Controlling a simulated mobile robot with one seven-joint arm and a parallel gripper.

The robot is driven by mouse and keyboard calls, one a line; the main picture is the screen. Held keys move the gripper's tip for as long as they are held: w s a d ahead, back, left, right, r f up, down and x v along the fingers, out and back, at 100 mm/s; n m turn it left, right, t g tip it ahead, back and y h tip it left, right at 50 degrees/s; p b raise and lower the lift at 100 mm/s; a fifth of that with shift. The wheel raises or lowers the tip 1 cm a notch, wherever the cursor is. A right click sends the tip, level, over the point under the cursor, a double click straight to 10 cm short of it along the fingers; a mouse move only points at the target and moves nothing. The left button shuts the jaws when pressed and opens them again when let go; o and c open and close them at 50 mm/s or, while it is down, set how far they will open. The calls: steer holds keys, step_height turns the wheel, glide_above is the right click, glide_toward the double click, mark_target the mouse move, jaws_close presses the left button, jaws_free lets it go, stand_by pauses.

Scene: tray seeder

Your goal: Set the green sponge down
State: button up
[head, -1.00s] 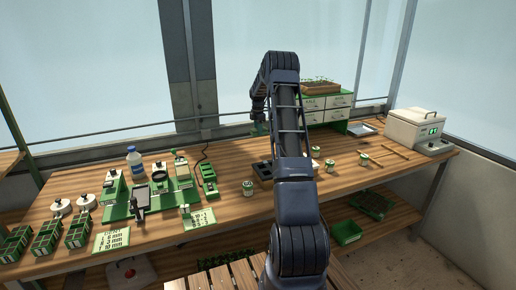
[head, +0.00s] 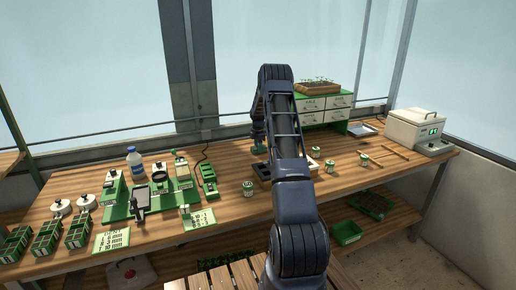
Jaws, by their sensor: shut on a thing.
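My gripper (head: 258,138) is low over the back of the wooden bench, just left of my own arm links. It points down and is shut on a small, dark green thing (head: 260,149), which I take to be the green sponge. The sponge is close to the bench top, behind a dark tray (head: 257,173). At this size I cannot tell whether its underside touches the wood. My arm hides part of the tray and the bench to the right of the gripper.
A green seeder (head: 120,212) with a bottle (head: 134,162) stands left. A small labelled pot (head: 248,188) stands in front of the gripper. A green drawer cabinet (head: 325,108) stands behind at right; a white box (head: 414,128) is far right.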

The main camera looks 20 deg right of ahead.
steer(key=shift+f, duration=0.15)
steer(key=o, duration=0.9)
step_height(320, 180, up, 12)
steer(key=s+a+r+m+t, duration=0.1)
steer(key=s+a+r+m, duration=0.2)
steer(key=s+a+r, duration=0.35)
steer(key=s+a+r+m, duration=0.2)
steer(key=s+a+r, duration=0.1)
steer(key=s+r, duration=0.65)
steer(key=s+a+r+m+t, duration=0.1)
steer(key=s+a+r+m, duration=0.3)
steer(key=s+r, duration=0.45)
steer(key=s+a+r+m+t, duration=0.1)
steer(key=s+a+m, duration=0.15)
steer(key=s, duration=0.55)
steer(key=s+a+r+m, duration=0.1)
steer(key=s+a, duration=0.3)
steer(key=s, duration=0.5)
steer(key=s+f+m, duration=0.1)
steer(key=s+f, duration=0.1)
steer(key=s, duration=0.4)
steer(key=s+a+f+m+t, duration=0.1)
steer(key=s+m, duration=0.1)
steer(key=s, duration=0.3)
steer(key=s+a+f+m, duration=0.1)
steer(key=s+f+m, duration=0.1)
steer(key=s, duration=0.4)
steer(key=shift+s+a+f+m+t, duration=0.25)
steer(key=shift+s+f+t, duration=0.05)
steer(key=shift+f, duration=0.05)
